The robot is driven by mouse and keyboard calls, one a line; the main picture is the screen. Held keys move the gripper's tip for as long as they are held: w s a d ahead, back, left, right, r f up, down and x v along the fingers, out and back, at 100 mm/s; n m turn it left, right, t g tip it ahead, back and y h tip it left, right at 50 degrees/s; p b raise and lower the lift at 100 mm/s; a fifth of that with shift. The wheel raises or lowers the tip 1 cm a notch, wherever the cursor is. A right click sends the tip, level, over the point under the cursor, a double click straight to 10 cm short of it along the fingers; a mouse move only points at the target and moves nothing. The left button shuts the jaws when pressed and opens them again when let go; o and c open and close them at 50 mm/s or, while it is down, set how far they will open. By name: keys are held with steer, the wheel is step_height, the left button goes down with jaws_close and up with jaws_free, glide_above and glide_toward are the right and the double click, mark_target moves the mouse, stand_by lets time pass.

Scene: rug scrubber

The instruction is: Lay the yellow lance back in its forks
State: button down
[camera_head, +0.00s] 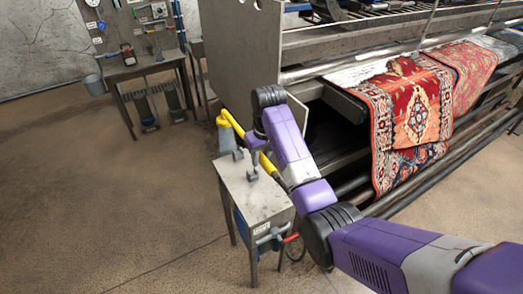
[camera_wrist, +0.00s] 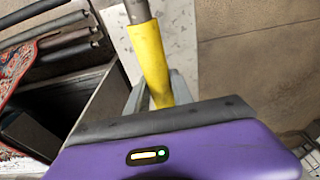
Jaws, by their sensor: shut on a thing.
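The yellow lance (camera_head: 267,163) runs diagonally past the right side of the small grey stand (camera_head: 265,203) in the head view. My arm covers its middle. In the wrist view the lance (camera_wrist: 150,60) crosses between the fingers of my gripper (camera_wrist: 157,88), which is shut on it. A grey shaft extends from its yellow part at the top of that view. Two small grey forks (camera_head: 251,174) (camera_head: 238,154) stand on the stand top. The lance appears beside and behind them, apart from both; its exact height is unclear. My fingertips are hidden in the head view.
A large machine with red patterned rugs (camera_head: 412,110) on its rollers fills the right side. A grey panel (camera_head: 240,60) stands behind the lance. A workbench (camera_head: 140,69) with a bucket (camera_head: 94,84) is at back left. The floor left of the stand is clear.

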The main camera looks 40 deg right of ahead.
steer(key=shift+w+d+r, duration=0.1)
steer(key=shift+d+r, duration=0.05)
steer(key=shift+d, duration=0.15)
steer(key=shift+f+b, duration=3.25)
steer(key=shift+f, duration=4.4)
steer(key=c, duration=1)
jaws_free()
steer(key=shift+c, duration=0.2)
steer(key=shift+a+f, duration=0.1)
steer(key=shift+f, duration=0.05)
step_height(320, 180, up, 8)
steer(key=s, duration=0.1)
steer(key=shift+s+a, duration=0.15)
steer(key=shift+s, duration=0.05)
